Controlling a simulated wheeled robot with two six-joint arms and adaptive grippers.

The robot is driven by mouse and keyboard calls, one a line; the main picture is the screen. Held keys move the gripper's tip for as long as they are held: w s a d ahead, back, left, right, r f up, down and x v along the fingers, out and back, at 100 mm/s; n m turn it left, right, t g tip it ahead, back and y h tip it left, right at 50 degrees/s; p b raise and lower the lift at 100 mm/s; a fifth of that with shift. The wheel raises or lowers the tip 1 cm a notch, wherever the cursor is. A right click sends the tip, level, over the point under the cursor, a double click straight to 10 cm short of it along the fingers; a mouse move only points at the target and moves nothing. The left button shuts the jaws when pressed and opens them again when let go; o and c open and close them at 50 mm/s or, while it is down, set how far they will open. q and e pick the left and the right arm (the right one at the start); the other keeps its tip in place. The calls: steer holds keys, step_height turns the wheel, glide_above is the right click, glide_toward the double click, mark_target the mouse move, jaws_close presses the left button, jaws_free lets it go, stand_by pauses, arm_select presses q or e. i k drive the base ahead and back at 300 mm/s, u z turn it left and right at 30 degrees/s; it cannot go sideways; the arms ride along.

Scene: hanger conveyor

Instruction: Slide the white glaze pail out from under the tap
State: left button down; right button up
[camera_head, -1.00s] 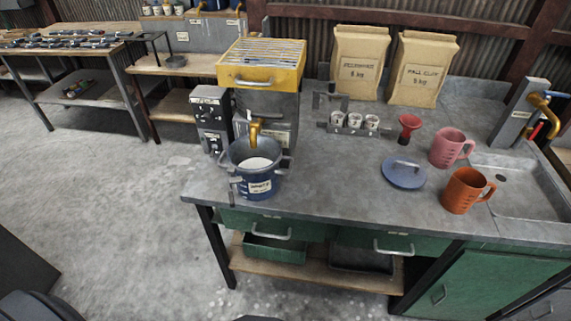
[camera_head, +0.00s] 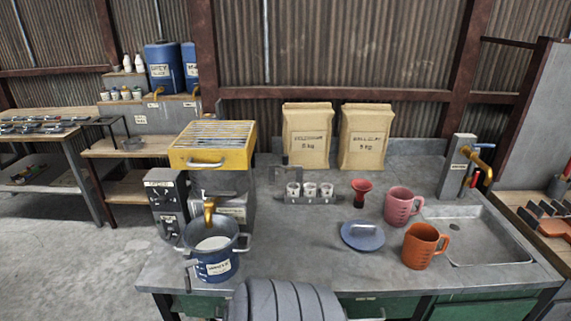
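The white glaze pail (camera_head: 214,258) is a blue pot with two side handles and a label that seems to read "WHITE". It stands upright near the front left of the grey bench, open at the top, with white glaze (camera_head: 213,243) inside. The brass tap (camera_head: 209,210) of the grey machine hangs directly over the pail's opening. A grey ribbed part of my own body (camera_head: 285,301) shows at the bottom middle, in front of the bench. Neither of my gripper's fingertips can be seen.
A blue lid (camera_head: 362,236) lies mid-bench, with pink (camera_head: 402,206) and orange (camera_head: 424,246) jugs to its right. Small cups (camera_head: 311,190) and a red funnel (camera_head: 361,192) stand behind. A sink (camera_head: 475,238) is at the right. Bare bench lies right of the pail.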

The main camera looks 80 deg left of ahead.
mark_target(216, 249)
steer(key=z, duration=0.2)
steer(key=k, duration=1.75)
steer(key=u, duration=0.45)
